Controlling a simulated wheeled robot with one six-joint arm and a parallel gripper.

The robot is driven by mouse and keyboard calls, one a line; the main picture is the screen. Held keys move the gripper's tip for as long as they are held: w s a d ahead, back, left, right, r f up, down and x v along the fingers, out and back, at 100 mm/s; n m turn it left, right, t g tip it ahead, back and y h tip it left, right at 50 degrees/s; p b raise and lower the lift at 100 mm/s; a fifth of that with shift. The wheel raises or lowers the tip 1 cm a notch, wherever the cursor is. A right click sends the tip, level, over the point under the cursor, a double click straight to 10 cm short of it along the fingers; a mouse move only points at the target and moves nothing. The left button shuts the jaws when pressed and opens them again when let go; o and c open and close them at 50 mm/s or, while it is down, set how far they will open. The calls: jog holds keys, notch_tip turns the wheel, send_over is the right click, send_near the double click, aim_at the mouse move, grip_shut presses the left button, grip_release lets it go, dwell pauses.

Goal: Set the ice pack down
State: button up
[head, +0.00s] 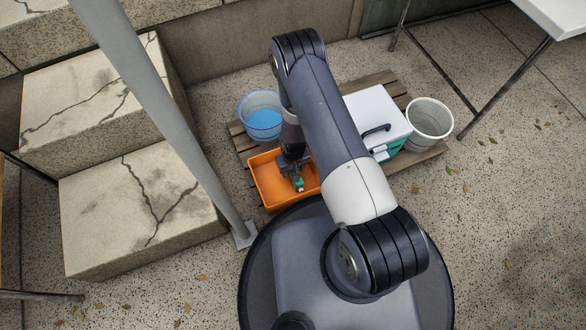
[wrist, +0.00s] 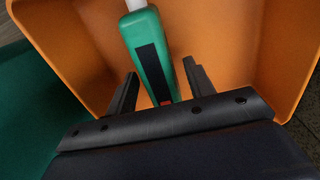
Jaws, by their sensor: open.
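My gripper (head: 295,174) is inside the orange tray (head: 265,193), pointing down. In the wrist view its two fingers (wrist: 162,88) are open. A narrow green item (wrist: 141,32) with a dark panel and a white end lies between them, with gaps at both sides. It shows as a small green spot in the head view (head: 299,183). Nothing that I can plainly call an ice pack shows; I cannot tell whether the green item is it. The orange tray wall also fills much of the wrist view (wrist: 235,45).
A wooden pallet (head: 425,156) bears the tray, a blue bucket (head: 262,119) of blue liquid, a green cooler with a white lid (head: 371,108) and a pale bucket (head: 430,118). Stone steps (head: 140,200) and a grey pole (head: 160,100) stand left. Open floor lies right.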

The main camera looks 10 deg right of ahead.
notch_tip(320, 180, up, 12)
jog(key=p, duration=0.4)
jog(key=shift+p, duration=0.35)
